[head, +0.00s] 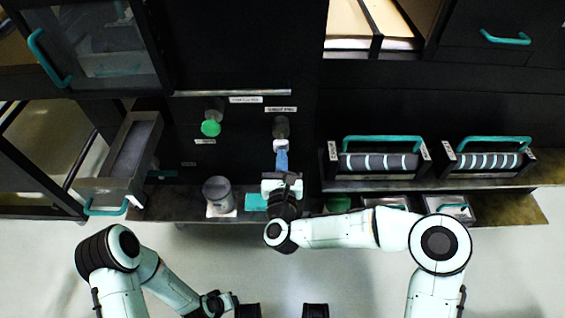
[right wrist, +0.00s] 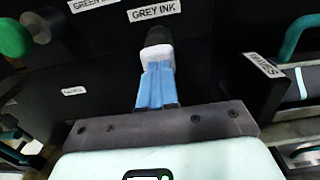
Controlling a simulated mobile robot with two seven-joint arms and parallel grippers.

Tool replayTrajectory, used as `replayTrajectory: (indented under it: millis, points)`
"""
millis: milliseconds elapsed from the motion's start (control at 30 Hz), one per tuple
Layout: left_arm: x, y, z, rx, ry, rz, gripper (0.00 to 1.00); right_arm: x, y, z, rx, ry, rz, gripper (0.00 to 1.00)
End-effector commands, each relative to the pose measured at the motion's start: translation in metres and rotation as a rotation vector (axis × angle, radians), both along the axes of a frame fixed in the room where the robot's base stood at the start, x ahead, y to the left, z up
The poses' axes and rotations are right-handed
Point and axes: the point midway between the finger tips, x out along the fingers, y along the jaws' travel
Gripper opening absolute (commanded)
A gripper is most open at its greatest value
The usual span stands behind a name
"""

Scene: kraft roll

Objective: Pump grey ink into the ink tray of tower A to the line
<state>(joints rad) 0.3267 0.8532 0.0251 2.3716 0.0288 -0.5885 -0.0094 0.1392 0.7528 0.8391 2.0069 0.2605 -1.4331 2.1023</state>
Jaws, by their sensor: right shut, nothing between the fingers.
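The grey ink pump (head: 281,128) sticks out of the dark cabinet front under a label. It has a dark body and a pale knob, and the right wrist view shows the knob (right wrist: 158,53) below the "GREY INK" label. My right gripper (head: 282,160) is shut and empty; its blue fingertips (right wrist: 157,86) are at the knob, apparently touching it. Two roller towers stand at right, a left one (head: 380,161) and a right one (head: 490,161), with trays (head: 385,202) (head: 455,206) below them. Their letters and ink levels are unreadable. My left gripper (head: 218,303) is low in the picture, its fingers unclear.
A green-knobbed pump (head: 211,128) is left of the grey one. A grey can (head: 218,193) and a teal item (head: 256,202) sit on the narrow shelf, with a green round thing (head: 338,204) farther right. An open drawer (head: 130,155) juts out at left. The floor in front is clear.

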Motion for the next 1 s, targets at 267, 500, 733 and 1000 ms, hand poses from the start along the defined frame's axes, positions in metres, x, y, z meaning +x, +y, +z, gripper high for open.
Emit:
replayTrajectory:
  millis: [267, 500, 733, 1000]
  points:
    - [0.007, -0.004, 0.016, -0.003, -0.029, -0.005, 0.41, -0.064, 0.001, 0.001, -0.001, 0.003, 0.007, 0.00]
    - [0.000, -0.007, 0.018, -0.013, -0.009, -0.012, 0.41, -0.096, 0.001, -0.001, 0.000, 0.003, 0.004, 0.00]
    - [-0.001, -0.008, 0.018, -0.014, -0.006, -0.013, 0.41, -0.101, 0.000, -0.001, 0.000, 0.003, 0.003, 0.00]
    - [-0.001, -0.008, 0.018, -0.014, -0.006, -0.013, 0.41, -0.101, 0.000, -0.001, 0.000, 0.003, 0.003, 0.00]
